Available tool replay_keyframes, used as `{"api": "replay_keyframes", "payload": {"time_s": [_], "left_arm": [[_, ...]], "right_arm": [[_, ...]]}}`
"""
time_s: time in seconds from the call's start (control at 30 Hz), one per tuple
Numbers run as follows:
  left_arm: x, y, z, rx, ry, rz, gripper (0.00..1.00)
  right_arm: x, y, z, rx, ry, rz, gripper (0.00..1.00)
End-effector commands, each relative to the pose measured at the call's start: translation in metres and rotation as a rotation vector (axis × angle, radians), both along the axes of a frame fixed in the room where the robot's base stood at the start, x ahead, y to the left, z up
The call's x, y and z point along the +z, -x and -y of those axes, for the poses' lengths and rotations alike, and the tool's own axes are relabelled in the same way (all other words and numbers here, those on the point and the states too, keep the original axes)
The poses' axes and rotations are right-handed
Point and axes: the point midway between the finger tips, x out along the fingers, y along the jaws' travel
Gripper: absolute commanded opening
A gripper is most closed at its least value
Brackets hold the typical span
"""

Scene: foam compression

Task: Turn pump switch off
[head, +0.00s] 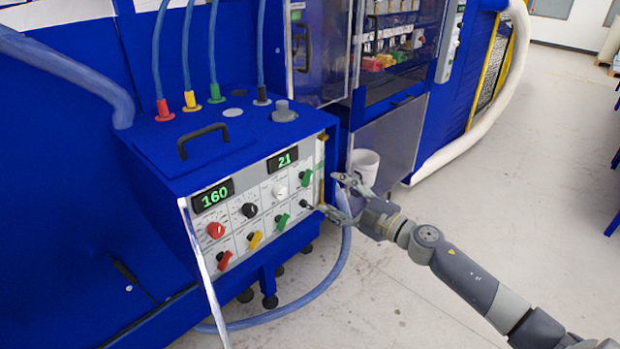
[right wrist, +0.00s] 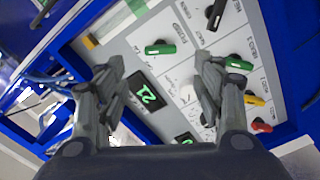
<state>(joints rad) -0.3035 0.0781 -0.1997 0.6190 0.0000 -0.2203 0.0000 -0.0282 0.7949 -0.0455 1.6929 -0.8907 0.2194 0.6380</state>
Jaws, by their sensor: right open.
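The control panel (head: 262,212) is the grey front of a blue box, with two green-digit displays, 160 and 21. At its right end are a green switch (head: 306,177) above a black switch (head: 306,204). My right gripper (head: 330,192) is open, just off the panel's right end. In the wrist view its fingers (right wrist: 160,66) stand either side of the 21 display, holding nothing. My left gripper is out of view.
Red (head: 216,230), yellow (head: 255,240) and other knobs sit further left on the panel. An open panel cover (head: 204,275) sticks out at the left. A white container (head: 365,165) stands behind my gripper. A blue hose (head: 290,310) loops below. The floor at right is clear.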

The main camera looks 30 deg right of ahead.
Motion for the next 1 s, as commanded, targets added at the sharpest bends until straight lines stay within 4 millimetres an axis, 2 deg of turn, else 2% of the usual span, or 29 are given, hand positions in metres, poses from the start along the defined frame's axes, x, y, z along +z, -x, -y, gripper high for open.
{"api": "replay_keyframes", "payload": {"time_s": [0.2,0.5,0.7,0.97,1.0], "left_arm": [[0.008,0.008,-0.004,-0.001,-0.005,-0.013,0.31],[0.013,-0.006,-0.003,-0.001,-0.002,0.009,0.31],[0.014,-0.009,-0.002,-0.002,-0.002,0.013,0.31],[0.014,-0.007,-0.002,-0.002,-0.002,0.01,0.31],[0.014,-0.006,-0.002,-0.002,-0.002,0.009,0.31]], "right_arm": [[0.004,-0.035,-0.012,-0.001,-0.001,0.004,0.62],[0.001,-0.072,-0.024,-0.002,-0.003,0.001,0.62],[0.0,-0.081,-0.028,-0.001,0.0,0.0,0.62],[0.0,-0.081,-0.028,-0.001,0.0,0.0,0.62],[0.0,-0.081,-0.028,-0.001,0.0,0.0,0.53]]}}
